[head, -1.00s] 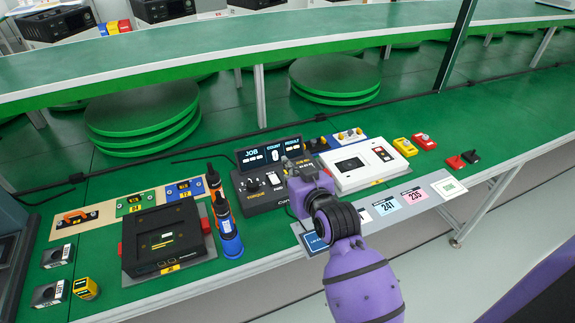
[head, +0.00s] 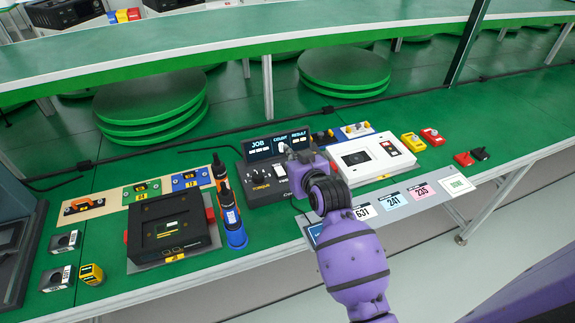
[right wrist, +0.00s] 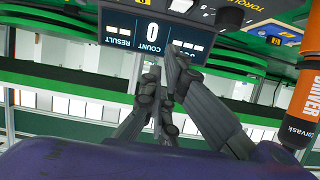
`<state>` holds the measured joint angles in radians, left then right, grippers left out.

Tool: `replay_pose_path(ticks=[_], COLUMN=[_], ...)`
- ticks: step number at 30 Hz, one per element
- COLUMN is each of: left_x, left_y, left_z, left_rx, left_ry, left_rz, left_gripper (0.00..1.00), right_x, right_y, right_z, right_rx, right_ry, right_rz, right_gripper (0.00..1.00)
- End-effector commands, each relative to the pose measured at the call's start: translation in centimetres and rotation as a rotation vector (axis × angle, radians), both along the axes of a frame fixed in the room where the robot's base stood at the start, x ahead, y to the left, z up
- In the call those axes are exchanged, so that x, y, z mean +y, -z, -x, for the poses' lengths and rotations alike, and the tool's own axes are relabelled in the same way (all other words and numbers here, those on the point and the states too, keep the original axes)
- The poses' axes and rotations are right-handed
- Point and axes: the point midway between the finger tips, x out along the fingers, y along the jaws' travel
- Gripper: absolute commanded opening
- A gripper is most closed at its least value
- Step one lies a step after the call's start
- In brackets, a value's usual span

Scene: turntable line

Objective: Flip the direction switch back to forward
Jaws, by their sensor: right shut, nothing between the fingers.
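The black torque controller (head: 263,191) stands mid-bench with a lit JOB, COUNT and RESULT display (head: 263,146). A small switch or knob and the word TORQUE show on its sloped front. I cannot tell which control is the direction switch or how it is set. My purple right arm reaches over the controller's right part and hides some of it. My right gripper (head: 288,152) is shut and empty, close to the display. In the right wrist view the fingers (right wrist: 162,72) are just below the inverted display (right wrist: 117,32); contact is unclear. My left gripper is out of view.
An orange driver (head: 219,178) and a blue driver (head: 232,225) stand left of the controller, beside a black fixture (head: 168,232). A white box (head: 388,148) is close on the right. Numbered cards (head: 394,201) lie along the front edge.

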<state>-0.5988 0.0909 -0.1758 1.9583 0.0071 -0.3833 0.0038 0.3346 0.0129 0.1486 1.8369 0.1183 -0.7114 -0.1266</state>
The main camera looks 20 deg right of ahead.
Motion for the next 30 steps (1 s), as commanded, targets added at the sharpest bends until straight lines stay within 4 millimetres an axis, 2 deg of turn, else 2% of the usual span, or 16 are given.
replay_pose_path(ticks=[1, 5, 7, 12, 26, 30], left_x=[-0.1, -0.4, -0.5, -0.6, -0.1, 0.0], left_y=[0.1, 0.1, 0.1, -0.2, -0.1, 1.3], left_z=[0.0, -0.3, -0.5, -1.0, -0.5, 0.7], left_rx=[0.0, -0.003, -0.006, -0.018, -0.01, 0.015], left_ry=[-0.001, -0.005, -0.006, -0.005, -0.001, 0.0], left_rz=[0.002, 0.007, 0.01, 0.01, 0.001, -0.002], left_gripper=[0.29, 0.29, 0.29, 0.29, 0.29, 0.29], right_x=[0.1, 0.2, 0.0, 0.1, 0.1, 0.0], right_y=[0.4, 1.5, 2.9, 4.8, 5.4, 6.7], right_z=[-1.2, -3.6, -3.4, -3.1, -3.0, -2.6], right_rx=[0.001, 0.002, 0.007, 0.003, -0.001, -0.027], right_ry=[-0.001, -0.001, 0.001, 0.0, 0.0, 0.0], right_rz=[0.0, 0.001, 0.0, 0.0, 0.001, 0.002], right_gripper=[0.0, 0.0, 0.0, 0.0, 0.0, 0.0])
